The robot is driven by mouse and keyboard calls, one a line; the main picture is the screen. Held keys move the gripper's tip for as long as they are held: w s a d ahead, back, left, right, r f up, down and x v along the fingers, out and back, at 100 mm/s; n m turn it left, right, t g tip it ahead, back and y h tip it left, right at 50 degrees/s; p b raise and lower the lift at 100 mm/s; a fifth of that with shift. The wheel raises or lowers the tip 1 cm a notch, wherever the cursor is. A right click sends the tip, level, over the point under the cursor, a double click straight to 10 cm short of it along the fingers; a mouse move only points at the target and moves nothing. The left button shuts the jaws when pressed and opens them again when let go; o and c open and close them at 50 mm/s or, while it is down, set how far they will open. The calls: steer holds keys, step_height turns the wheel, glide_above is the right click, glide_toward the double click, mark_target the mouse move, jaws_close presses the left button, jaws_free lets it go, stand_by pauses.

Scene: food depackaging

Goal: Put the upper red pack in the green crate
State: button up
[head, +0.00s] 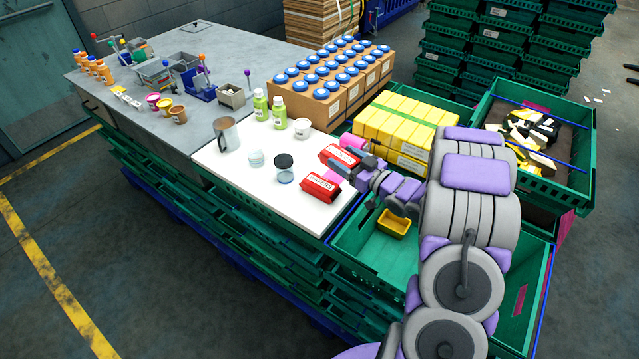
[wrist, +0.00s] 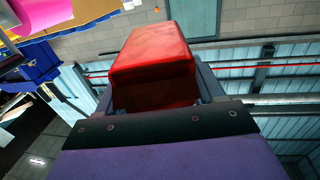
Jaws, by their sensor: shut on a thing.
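Two red packs with white labels show at the right side of the white board in the head view. The upper red pack (head: 337,155) is between the fingers of my gripper (head: 345,163), which is shut on it. In the wrist view the red pack (wrist: 155,60) fills the space between the grey fingers. I cannot tell whether it touches the board. The lower red pack (head: 319,188) lies on the board, nearer the front. A green crate (head: 372,262) stands below and right of the board, with a small yellow tub (head: 394,223) inside. My arm hides part of this crate.
Another green crate (head: 583,165) at the right holds black, white and yellow packs. Yellow packages (head: 400,128) stand behind my gripper. A dark-lidded jar (head: 284,168), a white cup (head: 302,128) and green bottles (head: 279,112) stand on the white board (head: 232,166).

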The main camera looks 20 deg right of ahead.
steer(key=s+d+f+n+g+y, duration=0.1)
steer(key=s+f+y, duration=0.1)
steer(key=s, duration=0.9)
steer(key=shift+s+d+f+n+y, duration=0.2)
steer(key=shift+d+f+n+y, duration=0.1)
steer(key=shift+d+n, duration=0.1)
steer(key=b+x, duration=0.1)
steer(key=x, duration=0.3)
steer(key=d+f+b+x, duration=0.1)
steer(key=x, duration=0.4)
steer(key=w+f+b+x, duration=0.1)
steer(key=x, duration=0.4)
steer(key=shift+w+d+r, duration=0.1)
steer(key=shift+w+d, duration=0.05)
steer(key=shift+w, duration=0.15)
steer(key=f, duration=0.1)
steer(key=w+f+b, duration=0.1)
steer(key=shift+w+a+f, duration=0.1)
steer(key=shift+a+f, duration=0.2)
steer(key=shift+f, duration=0.3)
steer(key=shift+f, duration=0.2)
